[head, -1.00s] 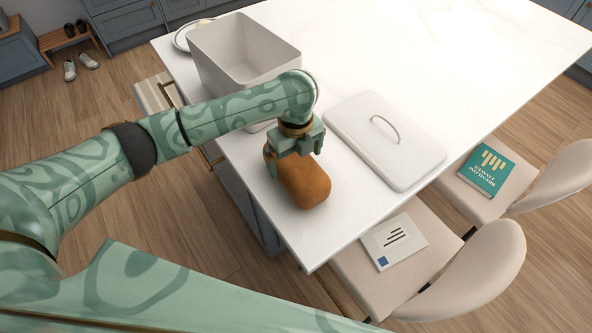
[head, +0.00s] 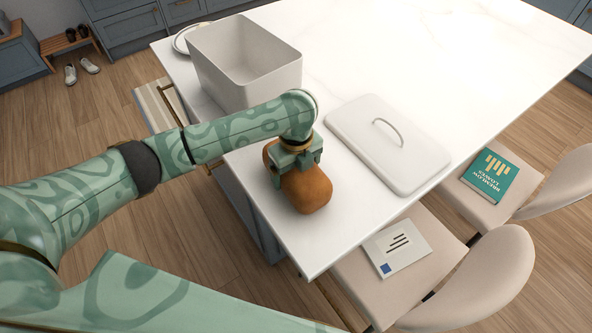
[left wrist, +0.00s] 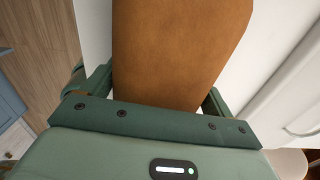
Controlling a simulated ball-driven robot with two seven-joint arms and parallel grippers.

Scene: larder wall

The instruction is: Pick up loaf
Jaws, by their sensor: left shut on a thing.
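The brown loaf (head: 304,190) is at the near end of the white table, in the head view. My left gripper (head: 297,168) comes down over it from above and is shut on it, one finger on each side. In the left wrist view the loaf (left wrist: 180,50) fills the space between the two fingers (left wrist: 160,92). I cannot tell whether the loaf touches the tabletop or is slightly off it. My right gripper is not in view.
An open, empty white bin (head: 245,85) stands behind my left arm. Its white lid (head: 388,145) with a handle lies flat to the loaf's right. A booklet (head: 397,247) and a green book (head: 490,175) lie on chairs. The table's right back area (head: 430,50) is clear.

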